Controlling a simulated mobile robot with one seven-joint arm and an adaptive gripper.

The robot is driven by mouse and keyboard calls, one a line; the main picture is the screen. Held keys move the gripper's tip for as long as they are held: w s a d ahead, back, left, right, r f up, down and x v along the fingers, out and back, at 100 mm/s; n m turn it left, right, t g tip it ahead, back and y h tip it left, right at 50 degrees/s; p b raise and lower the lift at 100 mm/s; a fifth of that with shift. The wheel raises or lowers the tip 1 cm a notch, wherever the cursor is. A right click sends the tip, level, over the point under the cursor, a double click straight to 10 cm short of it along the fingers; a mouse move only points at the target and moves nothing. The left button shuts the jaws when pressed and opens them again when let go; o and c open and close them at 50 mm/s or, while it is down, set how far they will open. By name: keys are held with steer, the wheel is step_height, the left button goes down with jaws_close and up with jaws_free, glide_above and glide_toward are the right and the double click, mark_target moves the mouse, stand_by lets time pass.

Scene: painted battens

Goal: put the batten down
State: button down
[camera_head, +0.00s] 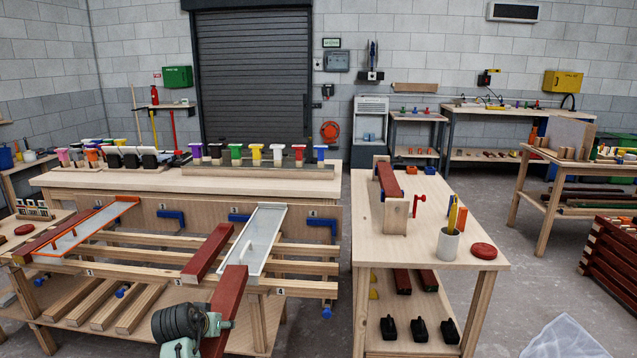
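My gripper (216,325) is at the bottom of the view, with its fingers closed around a dark red batten (232,290). The held batten points away from me, and its far end overlaps the front rail of a wooden rack (150,277) near the number 4. I cannot tell whether it touches the rail. A second red batten (208,252) lies across the rack's rails, left of a white tray with a grey frame (262,238). A third red batten (58,236) lies at the left beside a white tray with an orange frame (88,228).
A bench (330,170) with coloured-handled brushes stands behind the rack. Blue clamps (171,217) sit along the rack.

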steer(key=s+d+f+b, duration=0.1)
steer(key=s+d+f, duration=0.4)
steer(key=d+f, duration=0.3)
steer(key=s+d+f+b, duration=0.2)
steer(key=s+d+f, duration=0.2)
steer(key=d+f, duration=0.5)
steer(key=s+d+f+b, duration=0.1)
steer(key=s+d+f, duration=0.4)
steer(key=d+f, duration=0.4)
steer(key=shift+s+d+b, duration=0.25)
steer(key=shift+s+b, duration=0.1)
steer(key=shift+b, duration=0.05)
steer(key=shift+a+f, duration=0.1)
steer(key=shift+a, duration=0.05)
